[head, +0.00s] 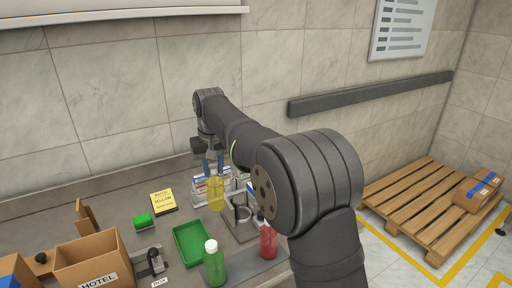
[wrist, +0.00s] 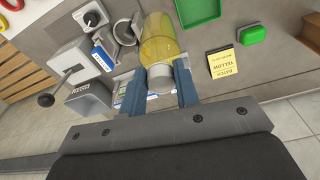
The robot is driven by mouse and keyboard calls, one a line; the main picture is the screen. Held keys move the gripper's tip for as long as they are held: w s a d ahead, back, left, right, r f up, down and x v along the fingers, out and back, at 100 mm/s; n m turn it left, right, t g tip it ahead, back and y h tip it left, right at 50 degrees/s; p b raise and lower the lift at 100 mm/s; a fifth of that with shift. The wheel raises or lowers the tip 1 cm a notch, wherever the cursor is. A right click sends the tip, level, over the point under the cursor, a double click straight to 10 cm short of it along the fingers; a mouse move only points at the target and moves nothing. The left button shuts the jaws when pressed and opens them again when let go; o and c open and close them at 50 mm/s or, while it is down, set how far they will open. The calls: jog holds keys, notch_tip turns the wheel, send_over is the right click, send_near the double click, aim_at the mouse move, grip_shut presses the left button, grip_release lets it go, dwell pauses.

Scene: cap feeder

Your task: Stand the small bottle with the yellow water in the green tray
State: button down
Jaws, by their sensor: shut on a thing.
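My gripper (wrist: 159,85) is shut on the small bottle with the yellow water (wrist: 158,40), near its top end. In the head view the yellow bottle (head: 216,194) hangs upright below my gripper (head: 213,165), right of and behind the green tray. The green tray (head: 176,240) lies empty on the counter as far as I can see. Its edge also shows at the top of the wrist view (wrist: 200,22).
A green bottle with a white cap (head: 214,265) and a red bottle (head: 268,243) stand in front. A metal ring holder (head: 240,213) is close by. A cardboard box (head: 93,262), a green block (head: 142,220) and a yellow note (head: 163,201) lie to the left.

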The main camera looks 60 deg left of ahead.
jog(key=s+d+f+n, duration=0.1)
jog(key=s+f, duration=0.6)
jog(key=s, duration=0.2)
jog(key=shift+s+f, duration=0.15)
jog(key=shift+s, duration=0.2)
jog(key=shift+d+f, duration=0.1)
dwell(0.8)
jog(key=shift+f, duration=0.4)
jog(key=shift+f, duration=1.15)
jog(key=c, duration=1)
grip_release()
